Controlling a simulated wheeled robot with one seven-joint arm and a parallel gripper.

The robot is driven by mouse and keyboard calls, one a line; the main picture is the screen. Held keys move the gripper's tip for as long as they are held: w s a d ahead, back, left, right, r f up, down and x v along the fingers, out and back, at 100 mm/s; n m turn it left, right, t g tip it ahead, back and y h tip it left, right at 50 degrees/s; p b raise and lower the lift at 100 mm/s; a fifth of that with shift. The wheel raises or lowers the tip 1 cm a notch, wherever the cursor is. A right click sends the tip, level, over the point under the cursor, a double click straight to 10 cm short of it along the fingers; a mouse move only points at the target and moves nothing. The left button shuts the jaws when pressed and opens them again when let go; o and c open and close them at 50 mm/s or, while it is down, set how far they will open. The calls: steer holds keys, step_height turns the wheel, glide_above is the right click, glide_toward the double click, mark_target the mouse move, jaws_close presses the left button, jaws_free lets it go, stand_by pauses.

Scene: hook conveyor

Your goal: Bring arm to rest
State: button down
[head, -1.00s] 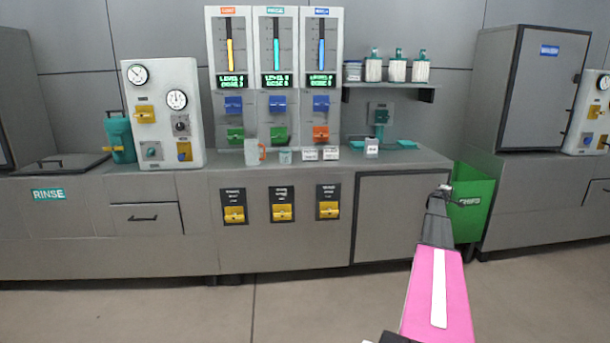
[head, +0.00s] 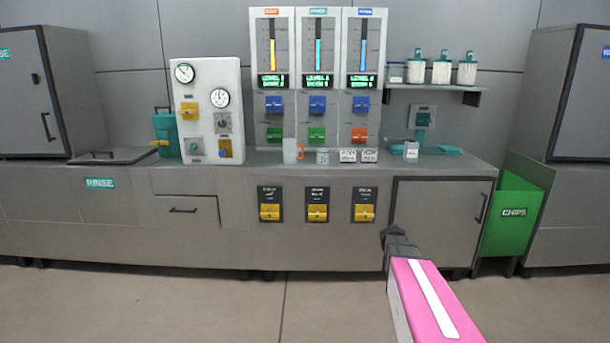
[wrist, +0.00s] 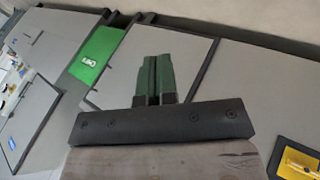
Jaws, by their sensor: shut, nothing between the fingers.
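My gripper (head: 387,233) is at the end of my pink arm, low in front of the grey counter's lower door (head: 440,220) in the head view. In the wrist view my gripper (wrist: 154,58) shows its two green fingers pressed together, with nothing between them. The grey cabinet door stands behind the fingers there. Whether the fingertips touch the door cannot be told.
The counter (head: 235,230) runs across the front, with yellow switches (head: 317,213) left of my gripper. A green CHIPS bin (head: 512,212) stands at the right. A mug (head: 291,151) and small containers stand on top. The floor (head: 200,305) is clear.

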steer(key=s+a+g+y, duration=0.3)
steer(key=s+a+y, duration=0.3)
steer(key=s+a, duration=1.5)
steer(key=shift+a+f+n+y, duration=0.25)
steer(key=shift+a+n+y, duration=0.15)
steer(key=shift+a, duration=0.4)
